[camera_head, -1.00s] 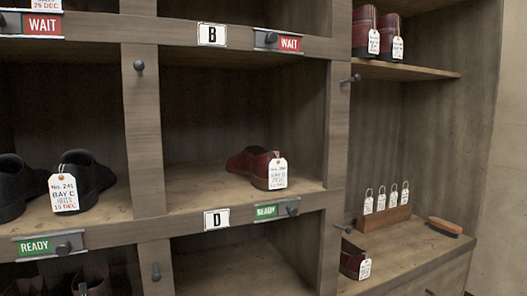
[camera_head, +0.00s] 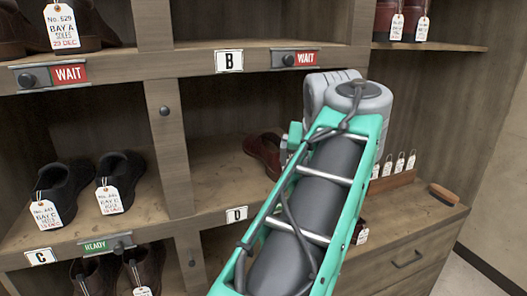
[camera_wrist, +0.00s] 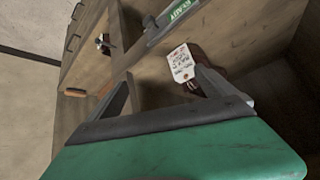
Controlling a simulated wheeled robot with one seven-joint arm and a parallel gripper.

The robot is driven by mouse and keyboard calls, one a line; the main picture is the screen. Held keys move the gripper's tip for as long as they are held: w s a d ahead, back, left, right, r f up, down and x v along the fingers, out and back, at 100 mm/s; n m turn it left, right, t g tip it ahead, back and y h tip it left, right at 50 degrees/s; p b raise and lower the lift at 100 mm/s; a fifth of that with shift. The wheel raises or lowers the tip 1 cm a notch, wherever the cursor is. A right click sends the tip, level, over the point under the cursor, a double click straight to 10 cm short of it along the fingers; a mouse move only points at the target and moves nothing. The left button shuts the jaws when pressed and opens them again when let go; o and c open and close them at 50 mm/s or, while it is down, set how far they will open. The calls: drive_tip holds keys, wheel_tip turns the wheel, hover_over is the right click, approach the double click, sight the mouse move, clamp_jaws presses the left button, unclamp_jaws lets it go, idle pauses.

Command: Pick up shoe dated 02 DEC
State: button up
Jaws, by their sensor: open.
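A dark red shoe (camera_head: 264,150) sits in the bay labelled D, partly hidden by my arm. In the wrist view the dark red shoe (camera_wrist: 203,57) shows behind its white tag (camera_wrist: 182,63); I cannot read the date on that tag. My gripper (camera_wrist: 164,72) is open, its fingers spread wide, with the tag and shoe just beyond the right fingertip. I cannot tell whether that finger touches the shoe. In the head view my arm hides the fingers.
Bay dividers and shelf edges frame the compartment. Black tagged shoes (camera_head: 120,178) stand in the bay to the left. On the right counter are a tag rack (camera_head: 392,182), a brush (camera_head: 444,194) and another tagged shoe (camera_head: 359,230). A green READY slider (camera_wrist: 172,14) is near my gripper.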

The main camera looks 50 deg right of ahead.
sight(269, 137)
drive_tip(key=w+d+n+t, duration=0.1)
drive_tip(key=w+n, duration=0.1)
drive_tip(key=w+d+f+n+t+y+p, duration=0.1)
drive_tip(key=w+n, duration=0.1)
drive_tip(key=w, duration=0.1)
drive_tip(key=w+d+n+t, duration=0.1)
drive_tip(key=w, duration=0.1)
drive_tip(key=shift+w+f+n+y+p, duration=0.2)
drive_tip(key=shift+w+n+y+p, duration=0.1)
drive_tip(key=shift+w+n+p, duration=0.1)
drive_tip(key=w+d, duration=0.1)
drive_tip(key=w, duration=0.1)
drive_tip(key=w+d, duration=0.1)
drive_tip(key=w, duration=0.1)
drive_tip(key=w+d, duration=0.1)
drive_tip(key=w, duration=0.1)
drive_tip(key=shift+w+d+f+p, duration=0.1)
drive_tip(key=shift+d+f+p, duration=0.15)
drive_tip(key=shift+p, duration=0.1)
drive_tip(key=shift+w+d+r, duration=0.1)
drive_tip(key=shift+w+d, duration=0.1)
drive_tip(key=shift+w, duration=0.1)
drive_tip(key=w+d, duration=0.1)
drive_tip(key=w, duration=0.2)
drive_tip(key=w+d+f+p, duration=0.1)
drive_tip(key=shift+w+d, duration=0.25)
drive_tip(key=shift+d, duration=0.1)
drive_tip(key=shift+c, duration=0.4)
